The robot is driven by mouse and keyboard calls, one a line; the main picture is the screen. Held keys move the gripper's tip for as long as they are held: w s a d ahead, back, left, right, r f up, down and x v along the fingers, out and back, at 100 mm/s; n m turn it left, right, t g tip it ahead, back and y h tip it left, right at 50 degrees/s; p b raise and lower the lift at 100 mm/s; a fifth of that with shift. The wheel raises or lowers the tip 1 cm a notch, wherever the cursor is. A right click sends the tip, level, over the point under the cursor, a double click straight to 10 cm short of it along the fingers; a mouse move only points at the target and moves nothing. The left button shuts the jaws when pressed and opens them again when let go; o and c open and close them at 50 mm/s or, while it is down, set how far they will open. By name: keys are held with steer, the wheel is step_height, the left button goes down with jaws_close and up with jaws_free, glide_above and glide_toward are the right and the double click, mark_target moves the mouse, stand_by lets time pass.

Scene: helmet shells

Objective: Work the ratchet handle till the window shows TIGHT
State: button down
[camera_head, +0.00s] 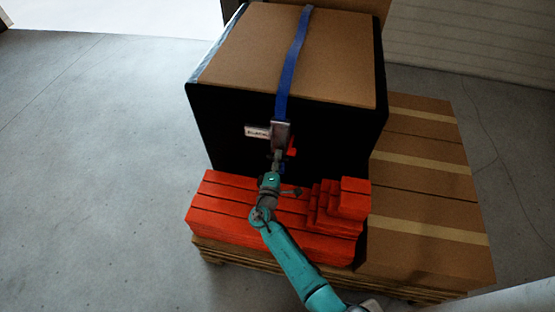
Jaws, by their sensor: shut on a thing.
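A blue strap (290,65) runs over the top of a large box (235,55) and down its dark front. A grey ratchet (281,128) sits on the strap at the front face. A small white window (257,132) beside it on the left holds dark lettering that appears to read SLACK, though it is small. A red handle (292,147) shows just below the ratchet, partly hidden by my gripper. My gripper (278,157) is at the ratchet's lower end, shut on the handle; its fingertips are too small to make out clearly.
Red stacked blocks (225,205) lie in front of the box, under my arm, stepped up at the right. Cardboard boxes (430,180) stand at the right on the wooden pallet (235,257). The grey floor at left is clear.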

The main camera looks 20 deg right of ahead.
steer(key=shift+f, duration=0.15)
steer(key=c, duration=1.1)
jaws_free()
steer(key=shift+o, duration=0.2)
steer(key=v, duration=1.2)
steer(key=shift+c, duration=0.2)
